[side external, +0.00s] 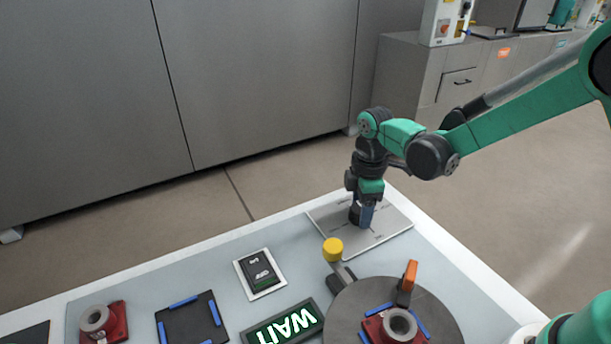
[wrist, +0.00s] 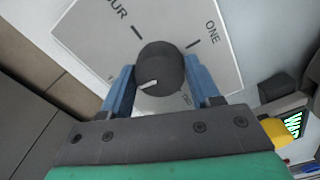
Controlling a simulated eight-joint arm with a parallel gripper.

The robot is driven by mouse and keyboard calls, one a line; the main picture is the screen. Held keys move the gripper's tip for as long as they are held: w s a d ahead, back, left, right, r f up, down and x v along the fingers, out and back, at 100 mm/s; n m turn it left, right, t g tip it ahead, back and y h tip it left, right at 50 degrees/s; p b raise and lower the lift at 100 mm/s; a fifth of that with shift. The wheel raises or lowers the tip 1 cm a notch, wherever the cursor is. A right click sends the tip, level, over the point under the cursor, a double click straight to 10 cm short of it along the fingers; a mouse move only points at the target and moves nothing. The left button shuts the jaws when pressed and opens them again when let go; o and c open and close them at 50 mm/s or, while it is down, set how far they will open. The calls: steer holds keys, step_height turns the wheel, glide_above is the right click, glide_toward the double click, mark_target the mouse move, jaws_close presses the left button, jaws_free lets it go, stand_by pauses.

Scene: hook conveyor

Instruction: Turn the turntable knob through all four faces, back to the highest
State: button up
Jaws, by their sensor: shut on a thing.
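The knob (wrist: 160,68) is dark and round, with a pale pointer mark, on a light square plate (wrist: 95,28). In the wrist view the plate shows the words ONE and part of "OUR", with tick marks; lettering nearer the gripper is partly hidden. The pointer mark lies toward the lower left of the knob. My gripper (wrist: 160,88) has its blue fingers on both sides of the knob and is shut on it. In the side view my gripper (side external: 363,215) points down at the plate (side external: 393,232), and the knob is mostly hidden. The turntable (side external: 345,310) is a dark disc at the front.
On the turntable are a red part with a grey ring (side external: 399,324) and an orange clamp (side external: 408,279). A yellow ball-topped lever (side external: 333,249) stands near the plate. A lit WAIT sign (side external: 285,326), a rocker switch (side external: 260,273) and a blue-cornered dark pad (side external: 191,320) lie left.

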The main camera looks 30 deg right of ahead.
steer(key=m, duration=1.2)
steer(key=shift+m, duration=2.1)
steer(key=o, duration=1.3)
steer(key=shift+r, duration=0.1)
steer(key=shift+r, duration=2.75)
